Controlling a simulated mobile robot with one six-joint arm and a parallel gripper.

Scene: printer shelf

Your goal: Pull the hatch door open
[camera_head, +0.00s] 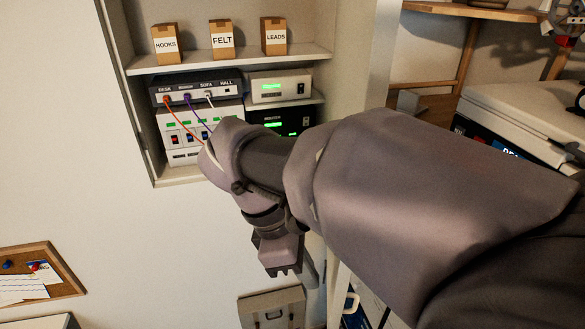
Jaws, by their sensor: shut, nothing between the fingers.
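A beige framed panel with a small dark handle (274,314), which looks like the hatch door (257,307), is low on the wall at the bottom centre. The picture's lower edge cuts it off, and it looks closed. My gripper (284,271) hangs from my arm just above the panel, pointing down. It is shut and empty, and it looks apart from the panel and its handle.
Above left is a wall cabinet (160,173) holding labelled boxes (222,39), cabled devices (197,88) and green-lit units (280,87). My arm covers much of the right. A corkboard (65,290) hangs lower left. The wall left of my gripper is clear.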

